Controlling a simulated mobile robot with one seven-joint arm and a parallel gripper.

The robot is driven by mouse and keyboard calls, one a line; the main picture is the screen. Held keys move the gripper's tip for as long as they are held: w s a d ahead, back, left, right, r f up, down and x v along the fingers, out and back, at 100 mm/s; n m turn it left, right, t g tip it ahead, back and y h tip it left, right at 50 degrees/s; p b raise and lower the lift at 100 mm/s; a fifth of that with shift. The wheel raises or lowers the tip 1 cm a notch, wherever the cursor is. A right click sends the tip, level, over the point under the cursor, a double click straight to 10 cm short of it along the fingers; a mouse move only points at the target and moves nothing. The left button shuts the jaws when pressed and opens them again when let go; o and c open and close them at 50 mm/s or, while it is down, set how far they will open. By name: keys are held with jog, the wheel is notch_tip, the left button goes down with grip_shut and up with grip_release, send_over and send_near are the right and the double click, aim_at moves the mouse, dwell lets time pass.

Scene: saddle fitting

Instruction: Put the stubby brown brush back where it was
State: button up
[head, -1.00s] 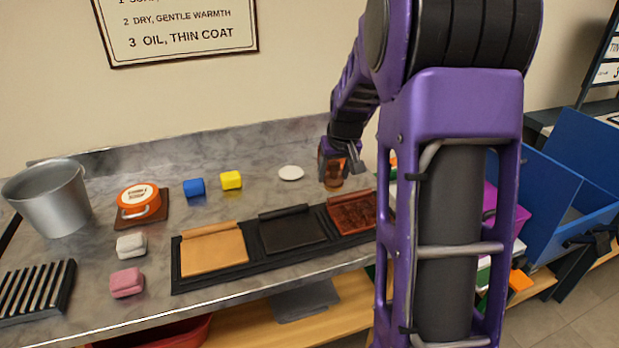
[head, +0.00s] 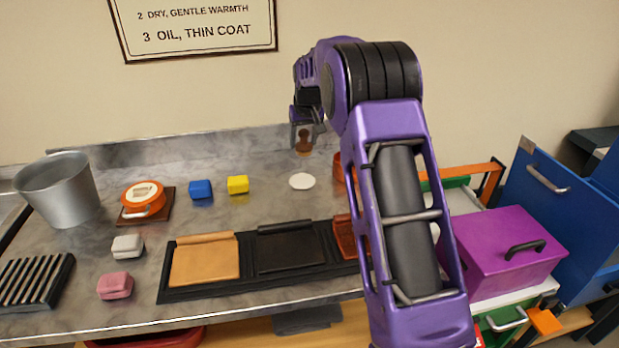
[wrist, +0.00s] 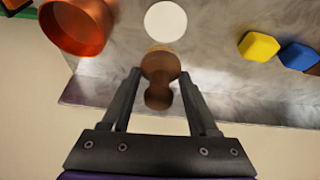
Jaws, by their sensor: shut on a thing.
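My gripper (head: 305,132) is shut on the stubby brown brush (head: 304,145) and holds it above the back of the counter, near the back edge. In the wrist view the brush (wrist: 159,68) sits between the two fingers of my gripper (wrist: 159,82), with its round end away from the palm. A flat white disc (head: 302,181) lies on the counter in front of the brush in the head view. The disc also shows just beyond the brush in the wrist view (wrist: 165,21).
A copper pot (wrist: 78,28) stands beside the disc, mostly hidden behind my arm in the head view. Yellow (head: 238,185) and blue (head: 201,189) blocks lie left of the disc. A black tray (head: 250,284) with leather-like panels lies in front. Bare counter surrounds the disc.

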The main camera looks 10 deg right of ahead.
aim_at(304, 152)
jog(key=shift+w+a, duration=0.2)
jog(key=shift+w, duration=0.05)
notch_tip(304, 152, down, 10)
jog(key=shift+w+b, duration=0.1)
jog(key=shift+b, duration=0.2)
jog(key=shift+f, duration=0.1)
jog(key=shift+f, duration=0.15)
jog(key=o, duration=1.2)
jog(key=shift+r, duration=0.5)
jog(key=v, duration=1.1)
jog(key=shift+s+r, duration=0.2)
jog(key=shift+r, duration=0.05)
